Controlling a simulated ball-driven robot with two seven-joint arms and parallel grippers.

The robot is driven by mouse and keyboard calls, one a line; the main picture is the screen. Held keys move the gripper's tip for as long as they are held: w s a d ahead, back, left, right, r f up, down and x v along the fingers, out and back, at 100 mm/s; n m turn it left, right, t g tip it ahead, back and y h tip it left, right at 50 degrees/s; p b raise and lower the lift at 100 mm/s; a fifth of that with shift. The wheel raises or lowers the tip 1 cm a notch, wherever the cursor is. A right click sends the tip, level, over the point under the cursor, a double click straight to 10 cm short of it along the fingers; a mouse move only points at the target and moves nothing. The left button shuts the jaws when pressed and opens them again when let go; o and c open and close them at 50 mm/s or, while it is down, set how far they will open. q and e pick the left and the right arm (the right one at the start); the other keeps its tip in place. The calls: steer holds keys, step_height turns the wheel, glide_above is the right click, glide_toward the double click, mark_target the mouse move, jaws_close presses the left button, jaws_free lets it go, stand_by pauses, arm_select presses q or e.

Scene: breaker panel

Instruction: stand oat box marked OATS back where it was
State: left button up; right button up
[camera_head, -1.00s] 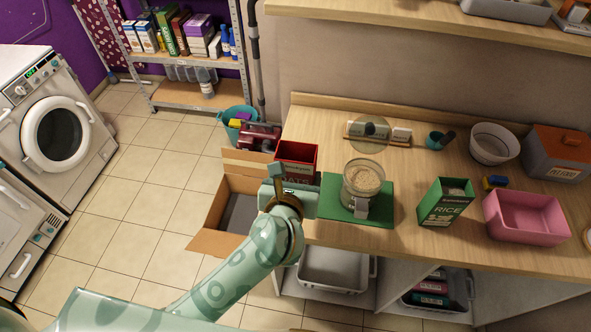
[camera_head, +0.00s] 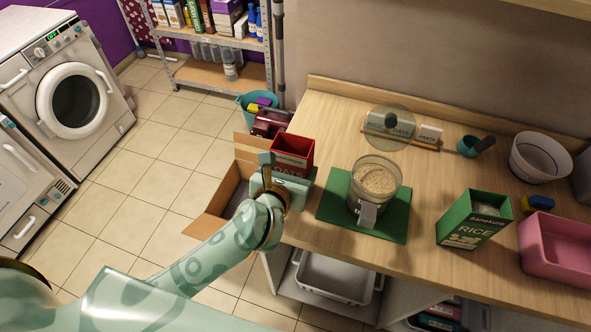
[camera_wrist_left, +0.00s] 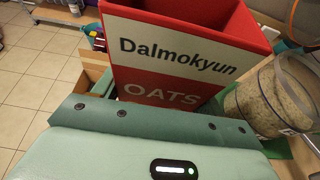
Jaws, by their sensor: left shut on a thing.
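The red oat box marked OATS (camera_head: 293,153) stands upright, open at the top, at the left end of the wooden counter. My left gripper (camera_head: 283,182) is shut on the oat box at its near lower side. The left wrist view shows the box close up (camera_wrist_left: 180,50), with "Dalmokyun" on a white band above "OATS"; my gripper's body (camera_wrist_left: 150,125) covers its lower part. Whether the box's base touches the counter is hidden. A glass jar of oats (camera_head: 375,187) stands on a green mat (camera_head: 333,203) right of the box. My right gripper is not in view.
A green rice box (camera_head: 472,220), a pink bin (camera_head: 560,255) and a white bowl (camera_head: 540,157) stand to the right. A label rack (camera_head: 400,130) and a teal cup (camera_head: 467,147) are behind. An open cardboard box (camera_head: 215,215) is on the floor left of the counter.

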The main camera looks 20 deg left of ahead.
arm_select(q)
steer(key=shift+a+f, duration=0.1)
steer(key=shift+f, duration=0.05)
steer(key=o, duration=1)
steer(key=shift+o, duration=0.5)
steer(key=shift+d, duration=0.3)
steer(key=shift+a, duration=0.1)
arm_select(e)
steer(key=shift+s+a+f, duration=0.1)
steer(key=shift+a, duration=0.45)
arm_select(q)
steer(key=shift+r, duration=0.2)
steer(key=p+v, duration=0.1)
steer(key=v, duration=1.1)
steer(key=shift+p, duration=0.35)
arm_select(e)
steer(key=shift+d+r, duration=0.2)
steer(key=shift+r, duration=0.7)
